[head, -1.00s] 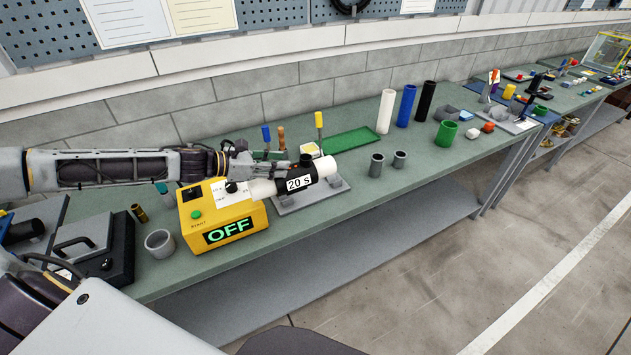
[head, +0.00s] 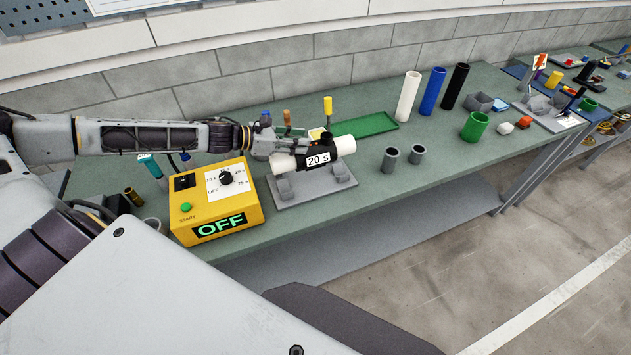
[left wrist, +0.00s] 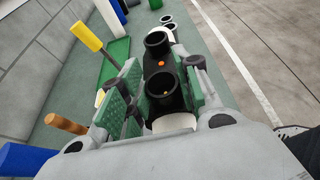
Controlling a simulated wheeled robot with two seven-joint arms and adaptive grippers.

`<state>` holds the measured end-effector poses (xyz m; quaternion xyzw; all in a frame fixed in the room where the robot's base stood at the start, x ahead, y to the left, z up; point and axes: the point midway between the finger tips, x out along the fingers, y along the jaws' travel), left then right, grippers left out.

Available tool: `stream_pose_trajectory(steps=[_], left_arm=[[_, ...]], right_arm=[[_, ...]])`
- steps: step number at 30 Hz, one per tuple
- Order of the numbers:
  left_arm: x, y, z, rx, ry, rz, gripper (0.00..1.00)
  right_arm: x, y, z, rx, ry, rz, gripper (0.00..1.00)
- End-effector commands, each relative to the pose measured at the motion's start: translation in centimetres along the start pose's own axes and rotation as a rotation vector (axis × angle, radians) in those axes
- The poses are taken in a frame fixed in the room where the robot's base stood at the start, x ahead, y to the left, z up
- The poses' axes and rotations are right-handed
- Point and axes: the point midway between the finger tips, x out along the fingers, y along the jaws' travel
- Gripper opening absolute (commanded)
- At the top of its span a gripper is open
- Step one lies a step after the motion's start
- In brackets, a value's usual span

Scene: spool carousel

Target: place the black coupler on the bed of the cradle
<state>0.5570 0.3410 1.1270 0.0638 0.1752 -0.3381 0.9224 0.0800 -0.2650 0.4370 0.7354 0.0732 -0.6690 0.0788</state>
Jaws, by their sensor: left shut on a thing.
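The black coupler (head: 321,153) carries a "20 s" label and has a white pipe (head: 343,145) coming out of each end. My left gripper (head: 303,143) is shut on the coupler, reaching in from the left and behind. In the left wrist view, its green-padded fingers (left wrist: 163,78) sit on either side of the coupler (left wrist: 158,64), whose two round black sockets face the camera. The grey cradle (head: 312,191) lies directly below, its two blocks showing in front of and under the pipe. I cannot tell whether the assembly touches the cradle. My right gripper is not in view.
A yellow control box (head: 214,205) reading OFF stands close left of the cradle. Two grey cups (head: 391,160) stand to its right. A green tray (head: 363,126) and a yellow-handled tool (head: 327,106) are behind. White, blue (head: 432,91) and black tubes stand farther right.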

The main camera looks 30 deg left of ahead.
Motion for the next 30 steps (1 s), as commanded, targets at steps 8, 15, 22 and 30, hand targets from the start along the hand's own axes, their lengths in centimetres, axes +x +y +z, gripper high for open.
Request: stream_pose_trajectory(steps=[8, 15, 22, 30], left_arm=[[0.0, 0.0, 0.2, 0.001, -0.003, -0.001, 0.00], [0.2, -0.1, 0.0, 0.001, -0.004, -0.004, 0.00], [0.6, -0.3, -0.4, 0.002, -0.004, -0.008, 0.00], [0.8, -0.3, -1.0, 0.001, -0.005, -0.009, 0.00]], right_arm=[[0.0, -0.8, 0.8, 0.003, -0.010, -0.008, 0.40], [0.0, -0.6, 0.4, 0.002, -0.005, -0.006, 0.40], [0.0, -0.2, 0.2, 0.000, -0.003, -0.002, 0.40], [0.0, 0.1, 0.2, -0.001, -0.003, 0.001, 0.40]])
